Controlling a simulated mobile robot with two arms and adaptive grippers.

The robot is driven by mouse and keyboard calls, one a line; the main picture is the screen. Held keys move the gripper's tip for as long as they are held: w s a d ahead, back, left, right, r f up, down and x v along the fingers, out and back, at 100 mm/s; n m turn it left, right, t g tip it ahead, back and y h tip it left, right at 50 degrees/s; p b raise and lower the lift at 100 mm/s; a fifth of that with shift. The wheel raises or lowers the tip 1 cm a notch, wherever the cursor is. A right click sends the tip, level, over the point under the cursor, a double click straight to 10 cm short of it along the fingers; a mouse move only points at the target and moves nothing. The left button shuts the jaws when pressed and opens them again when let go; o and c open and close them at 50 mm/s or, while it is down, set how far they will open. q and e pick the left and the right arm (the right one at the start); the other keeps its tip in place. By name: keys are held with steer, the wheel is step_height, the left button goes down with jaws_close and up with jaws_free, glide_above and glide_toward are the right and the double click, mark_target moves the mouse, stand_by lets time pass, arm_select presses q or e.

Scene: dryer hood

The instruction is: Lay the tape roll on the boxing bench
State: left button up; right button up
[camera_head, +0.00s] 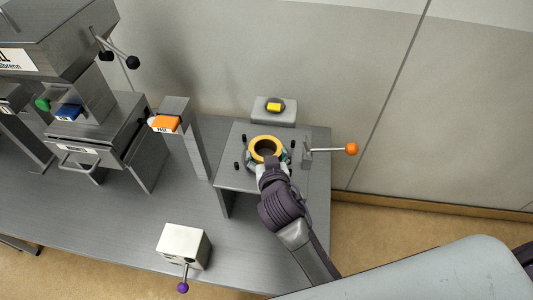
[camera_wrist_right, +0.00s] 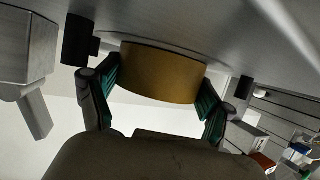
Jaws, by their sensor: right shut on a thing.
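The tape roll (camera_head: 265,142) is a yellow ring with a dark centre in the head view. It appears over a small raised grey stand (camera_head: 232,180) with black pegs, on the right part of the long grey bench (camera_head: 120,232). I cannot tell which of these is the boxing bench. My right gripper (camera_head: 266,155) is shut on the roll. In the right wrist view the roll (camera_wrist_right: 160,72) is a tan band between the teal finger pads, close to a grey surface. Whether it touches that surface is unclear. My left gripper is not in view.
A lever with an orange knob (camera_head: 351,149) stands right of the stand. A grey block with a yellow button (camera_head: 274,106) is behind it. A white box with a purple-knobbed lever (camera_head: 183,246) sits at the front. Grey machines (camera_head: 115,135) fill the left. Bare bench lies between.

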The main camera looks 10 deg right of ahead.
steer(key=shift+f, duration=0.1)
steer(key=o, duration=0.8)
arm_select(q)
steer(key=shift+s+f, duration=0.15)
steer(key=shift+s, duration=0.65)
arm_select(e)
steer(key=o, duration=0.3)
